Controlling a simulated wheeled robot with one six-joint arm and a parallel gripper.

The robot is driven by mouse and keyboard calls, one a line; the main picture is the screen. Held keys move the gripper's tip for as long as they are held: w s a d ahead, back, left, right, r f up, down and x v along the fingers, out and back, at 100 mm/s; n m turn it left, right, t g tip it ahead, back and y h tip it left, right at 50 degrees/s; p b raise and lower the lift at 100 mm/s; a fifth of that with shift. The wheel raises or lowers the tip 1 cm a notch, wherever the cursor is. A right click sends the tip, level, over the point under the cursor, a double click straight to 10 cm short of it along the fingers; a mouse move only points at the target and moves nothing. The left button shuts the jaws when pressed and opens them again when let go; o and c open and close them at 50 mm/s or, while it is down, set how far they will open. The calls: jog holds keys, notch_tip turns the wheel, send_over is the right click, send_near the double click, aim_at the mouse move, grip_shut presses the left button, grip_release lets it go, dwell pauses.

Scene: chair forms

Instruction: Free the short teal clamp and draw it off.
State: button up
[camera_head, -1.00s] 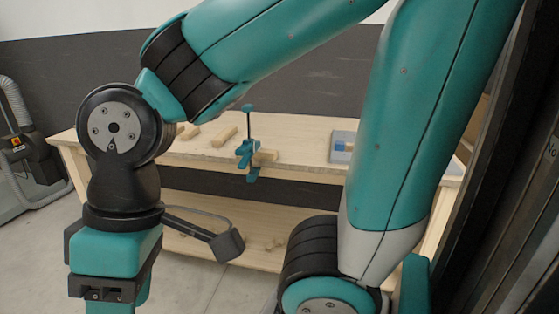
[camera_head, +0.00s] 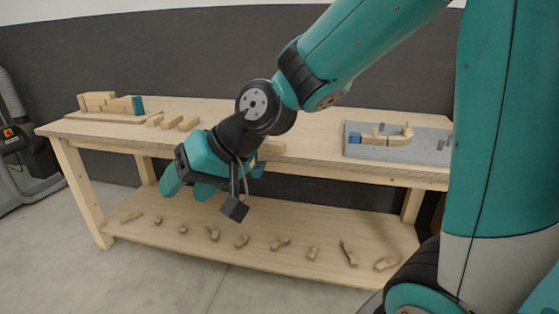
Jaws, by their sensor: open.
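The teal clamp (camera_head: 258,170) is mostly hidden behind my wrist. Only a small teal part shows at the bench's front edge, below a short wooden piece (camera_head: 273,147). Whether it still grips the wood cannot be seen. My gripper (camera_head: 187,186) hangs in front of the bench, left of the clamp in the picture, with its two teal fingers apart and nothing between them. It points down and to the left. I cannot tell how far it is from the clamp in depth.
The wooden bench (camera_head: 330,168) has several loose blocks (camera_head: 178,122) and a stacked wooden form (camera_head: 110,103) at left. A grey board (camera_head: 428,147) with wooden parts lies at right. The lower shelf (camera_head: 265,255) holds several curved pieces. A grey hose machine (camera_head: 15,150) stands far left.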

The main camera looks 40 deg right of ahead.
jog(key=w+d+f+m+t+h+b, duration=0.1)
jog(key=w+d+f+m+t+b, duration=0.35)
jog(key=w+d+m, duration=0.65)
jog(key=w+d+f+m+t+h+b, duration=0.1)
jog(key=w+d+f+m+t+h, duration=0.25)
jog(key=d, duration=0.55)
jog(key=w+d+f+m+t+h+b, duration=0.15)
jog(key=w+d+m+t+h, duration=0.3)
jog(key=d, duration=0.45)
jog(key=shift+g, duration=0.25)
jog(key=shift+w+d+p, duration=0.35)
jog(key=shift+w+p, duration=1.35)
jog(key=shift+p, duration=0.1)
jog(key=shift+w+d+p, duration=0.35)
jog(key=shift+w+p, duration=1.4)
jog(key=shift+p, duration=0.1)
jog(key=shift+w+d+p, duration=0.35)
jog(key=shift+w+p, duration=1.35)
jog(key=shift+p, duration=0.1)
jog(key=shift+c, duration=0.4)
